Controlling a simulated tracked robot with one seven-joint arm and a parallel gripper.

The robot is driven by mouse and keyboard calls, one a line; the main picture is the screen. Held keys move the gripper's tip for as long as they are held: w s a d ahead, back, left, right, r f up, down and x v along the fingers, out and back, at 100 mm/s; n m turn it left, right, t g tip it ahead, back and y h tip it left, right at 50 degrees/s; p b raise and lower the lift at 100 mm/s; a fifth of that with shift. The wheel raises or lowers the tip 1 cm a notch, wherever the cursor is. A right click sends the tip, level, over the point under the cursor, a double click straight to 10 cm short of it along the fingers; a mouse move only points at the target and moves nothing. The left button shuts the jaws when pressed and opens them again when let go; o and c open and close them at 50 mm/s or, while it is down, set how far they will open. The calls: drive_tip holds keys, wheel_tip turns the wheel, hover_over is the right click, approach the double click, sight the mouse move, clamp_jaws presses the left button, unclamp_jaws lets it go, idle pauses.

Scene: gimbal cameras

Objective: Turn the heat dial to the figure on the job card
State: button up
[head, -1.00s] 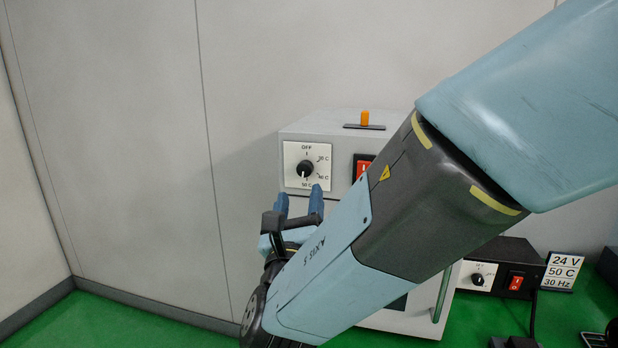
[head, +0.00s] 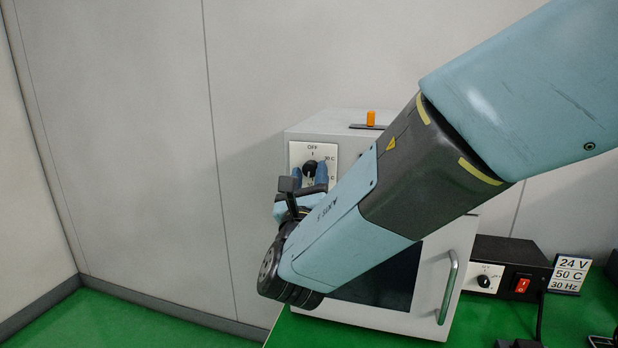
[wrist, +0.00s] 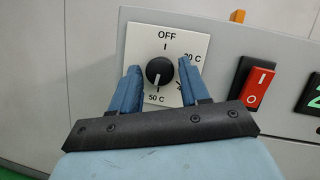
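The heat dial is a round black knob (wrist: 159,72) on a white plate (wrist: 146,34) marked OFF, 30 C, a partly hidden figure and 50 C. It also shows in the head view (head: 310,168). Its white pointer line points down, toward 50 C. My gripper (wrist: 158,65) is open, with one blue finger on each side of the knob; small gaps show, and I cannot tell whether either finger touches. In the head view my gripper (head: 308,172) is in front of the dial. The job card (head: 571,273) at the right reads 24 V, 50 C, 30 Hz.
The dial is on a grey cabinet (head: 300,134) with a door handle (head: 447,287) and an orange piece (head: 370,118) on top. A red switch (wrist: 258,87) is right of the dial. A black box (head: 508,256) with its own dial stands right, on the green surface.

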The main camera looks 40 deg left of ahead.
drive_tip(key=c, duration=0.7)
drive_tip(key=shift+n+g+y, duration=0.5)
drive_tip(key=shift+n+y, duration=0.1)
drive_tip(key=shift+n, duration=0.5)
drive_tip(key=shift+c, duration=0.2)
drive_tip(key=o, duration=1)
drive_tip(key=shift+o, duration=0.2)
drive_tip(key=v, duration=1.4)
drive_tip(key=shift+w, duration=0.1)
